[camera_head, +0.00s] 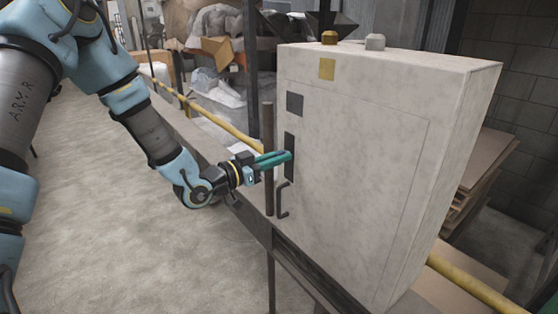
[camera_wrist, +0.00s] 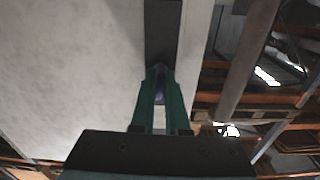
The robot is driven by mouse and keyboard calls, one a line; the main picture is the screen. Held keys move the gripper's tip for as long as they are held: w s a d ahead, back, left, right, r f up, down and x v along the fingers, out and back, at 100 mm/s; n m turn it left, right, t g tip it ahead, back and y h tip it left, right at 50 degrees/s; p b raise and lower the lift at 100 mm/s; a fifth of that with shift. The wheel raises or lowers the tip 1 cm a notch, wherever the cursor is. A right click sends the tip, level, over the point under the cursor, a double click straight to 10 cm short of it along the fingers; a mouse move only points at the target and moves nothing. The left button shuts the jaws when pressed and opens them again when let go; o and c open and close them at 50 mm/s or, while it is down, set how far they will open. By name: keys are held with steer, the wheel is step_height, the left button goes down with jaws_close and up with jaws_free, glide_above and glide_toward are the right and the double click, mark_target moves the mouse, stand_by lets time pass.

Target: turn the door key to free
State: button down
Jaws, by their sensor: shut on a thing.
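A pale cabinet (camera_head: 360,150) has a dark lock plate (camera_head: 290,157) near its left edge, and the plate also shows in the wrist view (camera_wrist: 162,35). My gripper (camera_head: 288,156) reaches from the left to this plate with its teal fingers. In the wrist view my gripper (camera_wrist: 160,78) has its fingertips close together at the plate, around a small dark piece (camera_wrist: 160,72) that appears to be the key. The fingers hide most of the key, so I cannot tell its angle.
A dark handle (camera_head: 282,200) stands out below the plate. A brown upright post (camera_head: 267,150) rises just left of the cabinet, close to my gripper. A yellow rail (camera_head: 225,122) runs behind.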

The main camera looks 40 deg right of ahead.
steer(key=m+b, duration=0.1)
steer(key=b, duration=0.1)
steer(key=m+b, duration=0.2)
steer(key=b, duration=0.1)
steer(key=shift+s+f, duration=0.1)
steer(key=shift+f, duration=0.3)
steer(key=m+b, duration=0.6)
steer(key=b, duration=0.6)
steer(key=shift+s+f, duration=0.1)
steer(key=m+b, duration=0.4)
steer(key=b, duration=0.4)
steer(key=shift+m, duration=0.4)
steer(key=m+b, duration=0.2)
steer(key=b, duration=0.2)
steer(key=shift+m, duration=0.3)
steer(key=shift+r+m+b, duration=0.2)
steer(key=shift+m+b, duration=0.3)
steer(key=shift+b, duration=0.3)
steer(key=shift+r, duration=0.1)
steer(key=c, duration=0.9)
jaws_free()
